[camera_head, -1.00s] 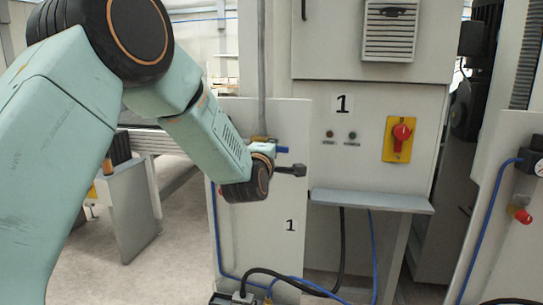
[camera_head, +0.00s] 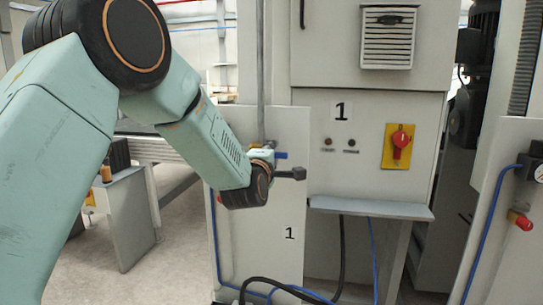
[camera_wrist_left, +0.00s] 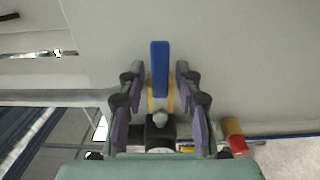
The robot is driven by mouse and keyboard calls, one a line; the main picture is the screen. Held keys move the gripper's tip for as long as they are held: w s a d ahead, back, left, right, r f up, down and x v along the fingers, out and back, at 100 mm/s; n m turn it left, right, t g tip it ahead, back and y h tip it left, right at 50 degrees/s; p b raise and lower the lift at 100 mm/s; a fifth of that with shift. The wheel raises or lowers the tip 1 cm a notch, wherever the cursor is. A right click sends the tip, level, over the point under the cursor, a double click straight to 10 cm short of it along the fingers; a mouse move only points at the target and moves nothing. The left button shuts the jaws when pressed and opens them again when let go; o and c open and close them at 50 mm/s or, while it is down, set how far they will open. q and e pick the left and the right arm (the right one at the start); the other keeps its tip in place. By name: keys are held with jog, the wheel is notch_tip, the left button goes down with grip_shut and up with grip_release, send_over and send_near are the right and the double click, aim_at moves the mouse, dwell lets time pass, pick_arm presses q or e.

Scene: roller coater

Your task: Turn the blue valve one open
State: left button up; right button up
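The blue valve handle (camera_wrist_left: 160,68) stands upright in the middle of the left wrist view, in front of a light grey panel, with a yellow part below it. My left gripper (camera_wrist_left: 159,80) is open, its two fingers on either side of the handle's lower part with gaps showing on both sides. In the head view a short bit of the blue handle (camera_head: 282,155) shows just past my left wrist, pointing right. My left gripper's fingers are mostly hidden there behind the wrist. My right gripper is not in view.
A grey cabinet (camera_head: 366,158) with a red knob (camera_head: 401,142) on a yellow plate stands right of the valve panel (camera_head: 288,205). A ledge (camera_head: 370,208) juts out below it. A grey pipe (camera_head: 261,70) rises above the valve. Cables hang below.

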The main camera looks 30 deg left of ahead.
pick_arm(q)
jog(key=shift+s, duration=0.1)
jog(key=v, duration=1.2)
dwell(0.5)
jog(key=s+d+f+m+g+h, duration=0.1)
jog(key=s+d+f+m+g, duration=0.2)
jog(key=f+m, duration=0.45)
jog(key=s+d+f+m+g+h, duration=0.1)
jog(key=s+f+m+g, duration=0.3)
jog(key=f, duration=0.7)
jog(key=s+d+f+m+g+h, duration=0.2)
jog(key=s+f+m, duration=0.25)
jog(key=f, duration=0.55)
jog(key=s+f+m+g, duration=0.1)
jog(key=s+f+g, duration=0.2)
jog(key=s+f, duration=0.3)
jog(key=s+d+f+m+g+b, duration=0.1)
jog(key=s+f, duration=0.5)
jog(key=s, duration=0.6)
jog(key=s+f+m+g+b, duration=0.1)
jog(key=s+f+g, duration=0.3)
jog(key=s, duration=0.6)
notch_tip(320, 180, down, 3)
jog(key=shift+d+r+m+g, duration=0.2)
jog(key=shift+m+g, duration=0.1)
jog(key=shift+m, duration=0.3)
